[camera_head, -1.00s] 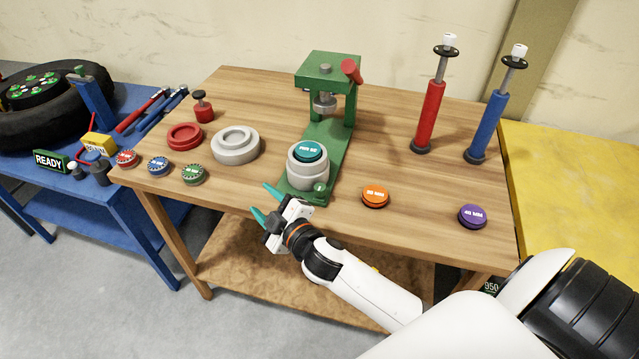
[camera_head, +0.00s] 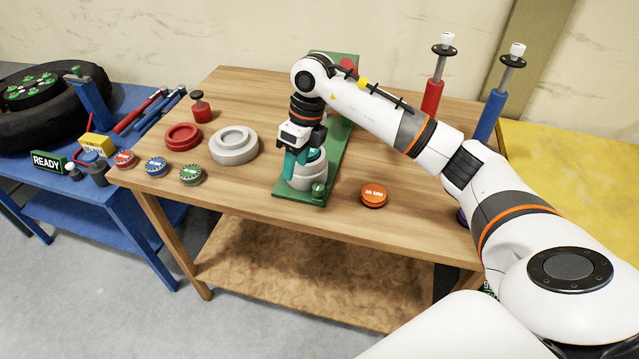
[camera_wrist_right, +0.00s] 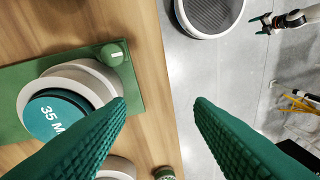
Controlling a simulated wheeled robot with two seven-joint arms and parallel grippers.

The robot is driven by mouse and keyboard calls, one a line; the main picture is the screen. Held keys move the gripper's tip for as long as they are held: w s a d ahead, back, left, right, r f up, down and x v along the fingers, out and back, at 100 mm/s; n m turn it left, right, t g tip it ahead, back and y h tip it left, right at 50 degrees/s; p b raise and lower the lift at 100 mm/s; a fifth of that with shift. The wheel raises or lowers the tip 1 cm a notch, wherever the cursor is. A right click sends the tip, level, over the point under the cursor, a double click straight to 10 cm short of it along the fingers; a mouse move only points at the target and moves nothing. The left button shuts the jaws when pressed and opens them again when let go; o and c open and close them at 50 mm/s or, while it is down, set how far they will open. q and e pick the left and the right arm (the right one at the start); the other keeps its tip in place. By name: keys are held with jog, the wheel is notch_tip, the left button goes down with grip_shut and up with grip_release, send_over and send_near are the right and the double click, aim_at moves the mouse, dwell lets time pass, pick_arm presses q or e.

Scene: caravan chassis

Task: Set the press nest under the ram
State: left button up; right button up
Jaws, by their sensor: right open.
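The press nest (camera_head: 307,181) is a grey stepped cylinder on the front of the green press's base plate (camera_head: 337,160), with a teal cap marked 35 on top. It also shows in the right wrist view (camera_wrist_right: 92,76). My right gripper (camera_head: 298,163) points down at the nest in the head view. In the right wrist view its teal fingers (camera_wrist_right: 160,105) are apart and empty, with the nest to the left of the gap. My arm hides the ram and most of the press frame. My left gripper (camera_wrist_right: 263,24) shows small above the floor, its fingers apart.
An orange disc (camera_head: 374,196) lies right of the press. A grey ring (camera_head: 234,145), a red ring (camera_head: 183,136) and a green disc (camera_head: 191,175) lie to the left. A red strut (camera_head: 432,98) and a blue strut (camera_head: 489,116) stand at the right.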

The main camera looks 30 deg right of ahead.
jog(key=r+h, duration=0.2)
send_over(320, 187)
jog(key=shift+m+g, duration=0.3)
jog(key=shift+m, duration=0.1)
notch_tip(320, 187, down, 11)
jog(key=p, duration=0.3)
jog(key=shift+p, duration=0.35)
jog(key=shift+f, duration=0.5)
